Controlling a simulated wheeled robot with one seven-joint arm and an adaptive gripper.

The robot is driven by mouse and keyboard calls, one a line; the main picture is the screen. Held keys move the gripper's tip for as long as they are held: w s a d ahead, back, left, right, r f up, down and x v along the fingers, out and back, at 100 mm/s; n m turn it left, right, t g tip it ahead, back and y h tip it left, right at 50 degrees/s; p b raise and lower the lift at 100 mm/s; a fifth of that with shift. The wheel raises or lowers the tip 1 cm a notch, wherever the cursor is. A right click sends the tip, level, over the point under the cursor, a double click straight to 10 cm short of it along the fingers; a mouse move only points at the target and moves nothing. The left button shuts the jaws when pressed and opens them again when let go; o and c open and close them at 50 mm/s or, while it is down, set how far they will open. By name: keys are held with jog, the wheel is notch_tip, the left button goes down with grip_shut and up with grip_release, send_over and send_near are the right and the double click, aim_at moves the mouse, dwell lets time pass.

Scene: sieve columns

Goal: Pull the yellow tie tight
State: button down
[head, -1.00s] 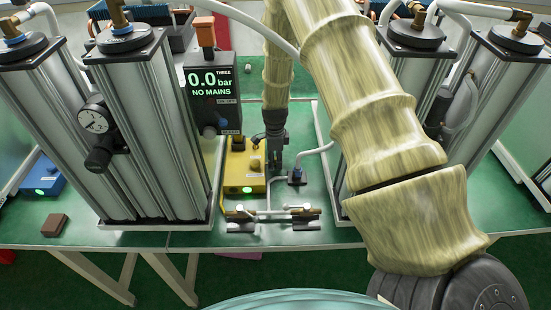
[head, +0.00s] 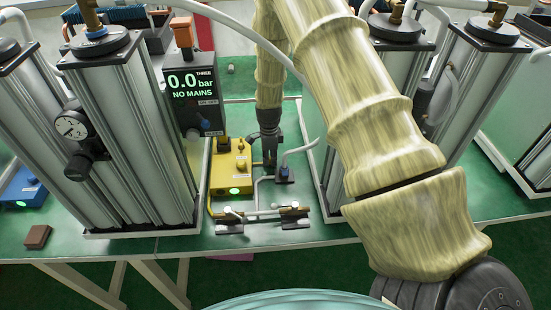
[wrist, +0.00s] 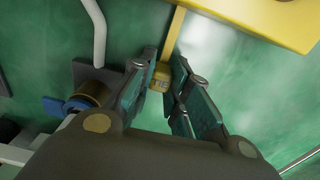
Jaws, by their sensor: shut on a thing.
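The yellow tie (wrist: 174,35) shows in the wrist view as a thin strap with a small yellow block (wrist: 161,76) at its near end. It runs from beside the yellow box (wrist: 262,8) to between my fingertips. My gripper (wrist: 161,68) is shut on the tie's end, with the fingers on both sides of the block. In the head view my gripper (head: 269,158) points down just right of the yellow box (head: 222,178), which has a lit green lamp.
Tall metal columns (head: 125,130) stand to the left, and more columns (head: 480,100) stand to the right. A display (head: 192,95) reads 0.0 bar, NO MAINS. White pipes (head: 262,213) lie in front of the box. A brass and blue fitting (wrist: 85,97) is left of my fingers.

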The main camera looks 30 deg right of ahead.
aim_at(270, 157)
jog(key=shift+s+d, duration=0.1)
jog(key=shift+d, duration=0.05)
jog(key=c, duration=1.4)
grip_release()
jog(key=shift+s+d, duration=0.1)
jog(key=shift+o, duration=0.2)
notch_tip(270, 157, up, 12)
